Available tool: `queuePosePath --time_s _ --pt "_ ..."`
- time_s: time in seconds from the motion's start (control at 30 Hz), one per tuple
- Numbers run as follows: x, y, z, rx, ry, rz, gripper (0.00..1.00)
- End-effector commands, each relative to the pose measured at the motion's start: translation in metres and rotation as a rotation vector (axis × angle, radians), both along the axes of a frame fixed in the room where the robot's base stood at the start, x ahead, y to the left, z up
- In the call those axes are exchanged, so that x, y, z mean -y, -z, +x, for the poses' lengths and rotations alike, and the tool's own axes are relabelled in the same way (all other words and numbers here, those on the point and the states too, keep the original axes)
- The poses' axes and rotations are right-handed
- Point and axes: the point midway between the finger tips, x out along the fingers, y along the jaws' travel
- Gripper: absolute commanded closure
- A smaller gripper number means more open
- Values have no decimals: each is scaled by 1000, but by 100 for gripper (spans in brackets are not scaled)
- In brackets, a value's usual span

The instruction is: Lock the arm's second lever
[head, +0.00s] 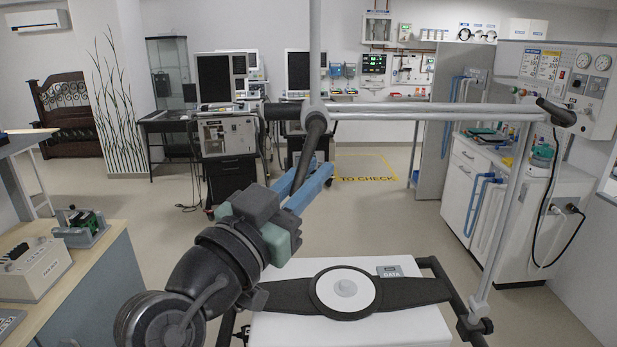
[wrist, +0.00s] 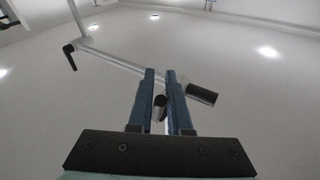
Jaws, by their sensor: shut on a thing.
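The jointed support arm has a slanting grey post (head: 512,215), a level tube (head: 420,112) and an upright rod (head: 315,50). One black lever (head: 316,130) hangs from the joint where tube and rod meet. My gripper (head: 318,165) is shut on this lever from below. In the wrist view the lever's dark end (wrist: 160,102) shows between my blue fingers (wrist: 160,74). Another black lever (head: 556,112) sticks out at the elbow on the right and also shows in the wrist view (wrist: 70,55). The fingers partly hide the held lever, so I cannot tell its exact turn.
A white-topped unit (head: 400,325) with a black strap and round disc lies below my arm, with a dark rail (head: 445,275). A workbench (head: 90,285) stands left, a white cabinet (head: 520,200) right. Ventilators (head: 222,135) stand behind. The floor by the yellow marking (head: 365,165) is clear.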

Motion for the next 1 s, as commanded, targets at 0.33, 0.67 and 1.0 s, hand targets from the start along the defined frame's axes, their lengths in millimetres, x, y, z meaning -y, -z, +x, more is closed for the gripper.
queuePosePath --time_s 0.33,0.67,1.0 --pt "0 0 0 0 1 0 53" --pt "-12 7 -15 1 -3 0 53" --pt "-52 23 -75 1 -3 0 53"
